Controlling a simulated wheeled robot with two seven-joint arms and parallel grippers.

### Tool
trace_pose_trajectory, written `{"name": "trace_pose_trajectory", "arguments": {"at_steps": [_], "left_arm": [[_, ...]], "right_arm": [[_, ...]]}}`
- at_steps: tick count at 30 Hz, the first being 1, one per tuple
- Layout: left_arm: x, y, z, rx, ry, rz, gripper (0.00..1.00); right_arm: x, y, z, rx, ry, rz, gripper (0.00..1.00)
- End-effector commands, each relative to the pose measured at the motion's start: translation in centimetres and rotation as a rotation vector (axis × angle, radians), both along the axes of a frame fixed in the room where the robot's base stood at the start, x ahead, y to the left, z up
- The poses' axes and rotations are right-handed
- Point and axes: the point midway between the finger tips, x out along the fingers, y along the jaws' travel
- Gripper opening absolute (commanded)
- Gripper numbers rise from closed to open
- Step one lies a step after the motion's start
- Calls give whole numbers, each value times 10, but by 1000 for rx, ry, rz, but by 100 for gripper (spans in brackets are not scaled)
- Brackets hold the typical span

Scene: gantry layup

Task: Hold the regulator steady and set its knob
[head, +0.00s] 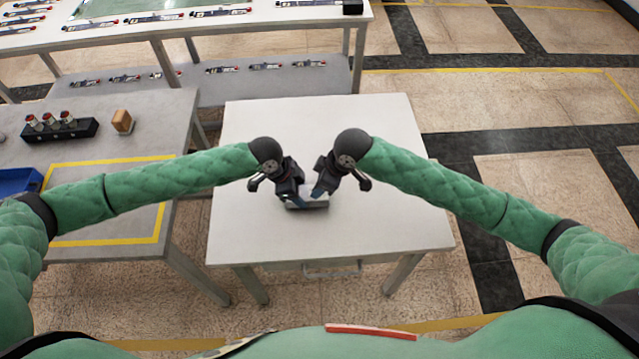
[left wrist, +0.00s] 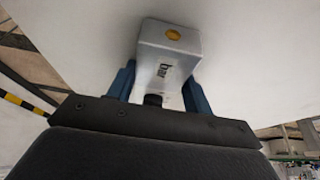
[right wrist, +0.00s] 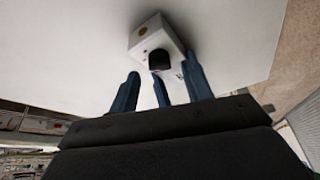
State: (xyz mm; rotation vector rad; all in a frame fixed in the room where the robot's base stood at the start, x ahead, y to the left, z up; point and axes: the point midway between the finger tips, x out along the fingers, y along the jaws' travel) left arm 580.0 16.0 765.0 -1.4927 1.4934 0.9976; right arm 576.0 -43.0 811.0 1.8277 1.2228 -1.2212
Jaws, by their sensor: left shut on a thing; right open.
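The regulator is a small pale grey box (head: 308,205) on the white table, partly hidden by my grippers in the head view. The left wrist view shows its yellow round mark, dark lettering and a dark round part at its near end (left wrist: 166,62). My left gripper (left wrist: 160,88) is shut on the box, one blue finger along each side. The right wrist view shows the regulator (right wrist: 150,32) with its black knob (right wrist: 159,60). My right gripper (right wrist: 161,72) is open, its fingers to either side of the knob. Another blue finger shows between them. Contact with the knob cannot be told.
The white table (head: 250,230) is otherwise clear. A grey table (head: 110,205) at left has a black holder with red-topped parts (head: 58,130), a wooden block (head: 122,121) and a blue bin (head: 16,182). A shelved bench (head: 230,22) stands behind.

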Motion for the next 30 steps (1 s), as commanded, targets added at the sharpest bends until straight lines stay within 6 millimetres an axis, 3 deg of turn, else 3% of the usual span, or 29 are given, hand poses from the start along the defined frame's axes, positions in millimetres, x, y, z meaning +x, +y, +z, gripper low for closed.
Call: {"name": "trace_pose_trajectory", "arguments": {"at_steps": [15,21,30], "left_arm": [[0,0,0,0,-1,0,14],[0,0,0,0,-1,0,14],[0,0,0,0,-1,0,14]], "right_arm": [[-12,-33,84,-1,-2,-1,48],[-15,-37,97,-1,0,0,48],[-15,-38,99,-1,0,0,48]]}}
